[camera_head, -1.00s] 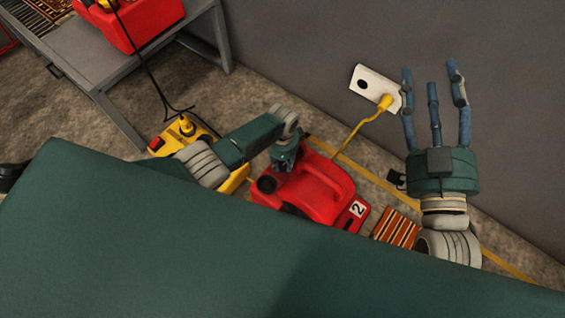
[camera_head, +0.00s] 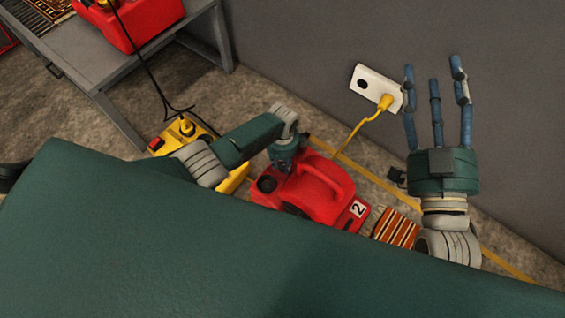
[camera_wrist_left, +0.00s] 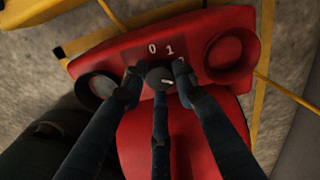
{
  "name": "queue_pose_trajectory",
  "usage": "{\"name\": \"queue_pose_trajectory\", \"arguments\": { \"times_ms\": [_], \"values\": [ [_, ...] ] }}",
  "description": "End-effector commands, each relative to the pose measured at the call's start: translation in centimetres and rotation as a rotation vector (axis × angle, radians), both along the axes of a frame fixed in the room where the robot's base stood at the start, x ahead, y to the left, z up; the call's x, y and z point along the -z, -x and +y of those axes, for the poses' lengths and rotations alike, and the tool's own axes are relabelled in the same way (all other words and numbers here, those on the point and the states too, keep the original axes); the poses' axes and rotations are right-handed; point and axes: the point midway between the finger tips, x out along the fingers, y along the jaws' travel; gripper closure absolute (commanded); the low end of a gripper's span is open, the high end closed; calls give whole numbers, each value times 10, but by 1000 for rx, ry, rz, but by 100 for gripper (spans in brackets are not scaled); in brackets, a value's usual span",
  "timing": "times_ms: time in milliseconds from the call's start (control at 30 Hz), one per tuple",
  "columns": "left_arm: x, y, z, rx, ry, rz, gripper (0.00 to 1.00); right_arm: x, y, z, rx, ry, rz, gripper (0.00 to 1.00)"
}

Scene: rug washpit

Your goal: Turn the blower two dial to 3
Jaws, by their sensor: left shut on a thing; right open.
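The red blower marked 2 (camera_head: 318,190) stands on the floor by the wall, below my left arm in the head view. In the left wrist view its red panel (camera_wrist_left: 115,62) carries a dark dial (camera_wrist_left: 160,76) with a white pointer mark, and the numbers 0 and 1 show above it. Other numbers are hidden by a finger. My left gripper (camera_wrist_left: 158,80) is shut on the dial, with fingers on both sides; in the head view the left gripper (camera_head: 285,160) is at the blower's back end. My right gripper (camera_head: 437,100) is open and empty, fingers pointing up near the wall.
A yellow power box (camera_head: 185,130) with a red switch stands left of the blower. A white wall socket (camera_head: 368,82) holds a yellow plug and cord. A grey table (camera_head: 150,65) bears another red machine (camera_head: 135,20). A striped wooden piece (camera_head: 396,229) lies right of the blower.

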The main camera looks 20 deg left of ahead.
Motion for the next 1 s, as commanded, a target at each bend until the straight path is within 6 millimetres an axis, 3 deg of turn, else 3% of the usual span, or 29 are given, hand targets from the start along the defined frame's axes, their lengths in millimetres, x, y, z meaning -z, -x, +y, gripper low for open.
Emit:
{"name": "queue_pose_trajectory", "arguments": {
  "times_ms": [167,200,233,667,867,1000],
  "values": [
    [0,0,0,0,0,0,98,0,0,0,0,0,-1,50],
    [0,0,0,0,0,0,70,0,0,0,-1,0,-1,50],
    [0,0,0,0,0,0,64,0,0,0,-1,0,-1,50],
    [-4,-1,0,-1,1,-2,63,0,-1,1,-3,2,1,50],
    [-26,-1,0,0,1,-4,63,0,-1,1,-1,0,1,50],
    [-52,-2,0,0,2,-5,63,0,0,0,-1,0,1,50]
  ]
}}
